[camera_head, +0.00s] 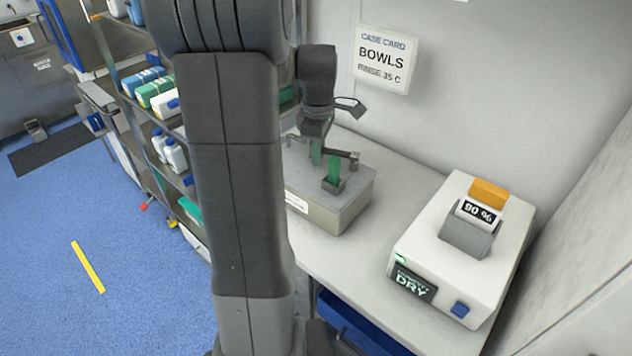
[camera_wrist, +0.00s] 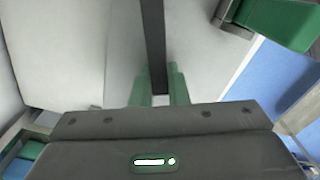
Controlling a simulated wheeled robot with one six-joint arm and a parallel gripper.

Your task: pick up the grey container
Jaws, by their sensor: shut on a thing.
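The grey container (camera_head: 335,215) is a box with a flat lid and a white label (camera_head: 297,202). It is on the pale worktop or close above it; any gap underneath is hard to see. My gripper (camera_head: 326,163) is over the lid with its green fingers pointing down. In the wrist view, the two green fingers (camera_wrist: 159,88) are shut on either side of a dark bar, which looks like the container's handle (camera_wrist: 153,45). My arm hides the container's left part in the head view.
A white device (camera_head: 425,235) with a "DRY" display stands on the worktop (camera_head: 365,250) to the right. A shelf rack with bottles (camera_head: 172,152) and packs is at the left. A wall card (camera_head: 385,60) reads "BOWLS". The blue floor (camera_head: 70,230) lies left.

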